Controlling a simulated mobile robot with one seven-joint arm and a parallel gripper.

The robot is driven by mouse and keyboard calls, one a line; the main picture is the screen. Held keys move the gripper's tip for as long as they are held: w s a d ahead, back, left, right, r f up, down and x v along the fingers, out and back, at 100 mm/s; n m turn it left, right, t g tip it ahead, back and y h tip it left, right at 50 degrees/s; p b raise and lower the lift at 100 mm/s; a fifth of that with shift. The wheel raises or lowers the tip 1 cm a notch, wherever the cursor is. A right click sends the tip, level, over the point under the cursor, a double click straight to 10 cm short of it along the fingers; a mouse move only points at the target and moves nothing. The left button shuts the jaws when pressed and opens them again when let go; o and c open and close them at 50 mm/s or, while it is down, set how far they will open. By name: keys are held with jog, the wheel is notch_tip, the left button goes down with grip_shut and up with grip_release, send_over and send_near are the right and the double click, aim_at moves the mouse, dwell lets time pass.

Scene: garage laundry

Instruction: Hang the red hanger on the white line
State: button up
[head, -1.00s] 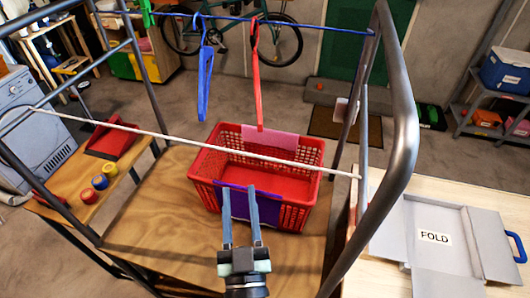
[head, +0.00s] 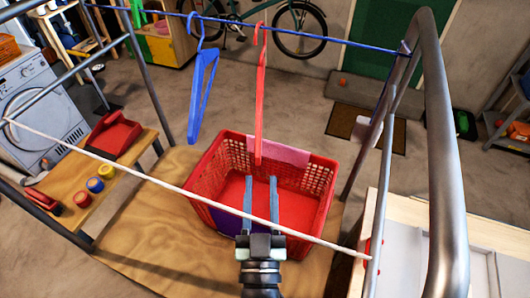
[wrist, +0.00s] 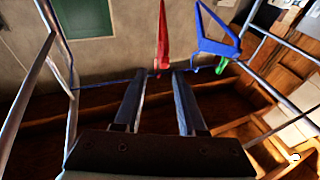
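The red hanger (head: 260,95) hangs from the blue line (head: 330,37) at the back of the rack, seen nearly edge-on. It also shows in the wrist view (wrist: 162,40), ahead of my fingers. The white line (head: 190,190) runs across the front of the rack, sloping down to the right. It carries nothing. My gripper (head: 260,205) is open and empty. In the head view its fingers overlap the red basket, below the red hanger; in the wrist view the fingers (wrist: 158,98) are apart, with the hanger beyond them.
A blue hanger (head: 202,85) hangs left of the red one. A red basket (head: 315,195) with a pink cloth (head: 278,151) on its rim stands on the wooden shelf (head: 145,225). Metal rack posts (head: 440,150) rise at both sides.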

aim_at(260, 138)
jog(key=shift+w+a+r, duration=0.1)
jog(key=shift+w+r, duration=0.1)
jog(key=shift+r, duration=0.15)
jog(key=shift+w+r, duration=0.15)
jog(key=shift+w, duration=0.15)
jog(key=x, duration=0.8)
jog(key=shift+w+b, duration=0.25)
jog(key=shift+b, duration=0.15)
jog(key=shift+c, duration=0.2)
grip_shut()
